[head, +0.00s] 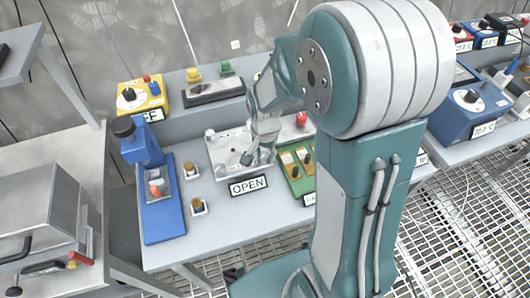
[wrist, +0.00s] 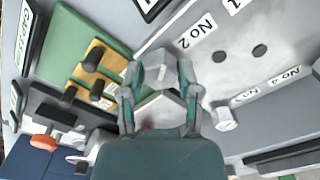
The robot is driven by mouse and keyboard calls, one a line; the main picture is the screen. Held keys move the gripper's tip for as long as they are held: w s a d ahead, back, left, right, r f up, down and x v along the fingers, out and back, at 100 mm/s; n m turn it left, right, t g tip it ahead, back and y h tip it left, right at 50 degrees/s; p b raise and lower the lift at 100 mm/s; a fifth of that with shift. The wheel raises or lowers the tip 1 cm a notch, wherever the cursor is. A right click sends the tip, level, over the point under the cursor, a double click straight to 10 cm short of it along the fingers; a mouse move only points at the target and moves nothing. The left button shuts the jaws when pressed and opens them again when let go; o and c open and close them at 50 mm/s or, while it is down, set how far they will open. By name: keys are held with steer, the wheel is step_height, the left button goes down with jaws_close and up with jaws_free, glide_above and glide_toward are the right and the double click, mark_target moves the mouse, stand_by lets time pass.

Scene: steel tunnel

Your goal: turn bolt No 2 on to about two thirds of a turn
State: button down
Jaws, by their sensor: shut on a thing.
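Bolt No 2 (wrist: 158,70) is a silver hex head in the wrist view, beside the label "No 2" (wrist: 197,30) on a pale metal plate (wrist: 270,25). My gripper (wrist: 160,76) is shut on this bolt, with one finger on each side of its head. In the head view my gripper (head: 253,158) reaches down to the front right part of the plate (head: 222,157), behind the "OPEN" sign (head: 248,186). The bolt's head is largely hidden there. How far the bolt is turned cannot be told.
Another silver bolt (wrist: 226,118) stands on the plate, near the labels "No 3" and "No 4". A green board (head: 296,172) with small black switches lies close to the right of my gripper. A blue device (head: 163,200) stands at the left of the bench. A red knob (head: 301,118) is behind.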

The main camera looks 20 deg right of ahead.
mark_target(264, 154)
stand_by(0.3)
steer(key=shift+c, duration=1.5)
jaws_free()
steer(key=shift+a, duration=0.1)
step_height(264, 154, up, 12)
steer(key=s+r+n+t, duration=0.2)
steer(key=s+r+n, duration=0.2)
steer(key=s, duration=0.3)
steer(key=s+r+n+t, duration=0.3)
steer(key=s+r+n, duration=0.1)
steer(key=s, duration=0.3)
steer(key=shift+s+r+n+t, duration=0.15)
steer(key=shift+r+n+t, duration=0.1)
steer(key=shift+n+t, duration=0.05)
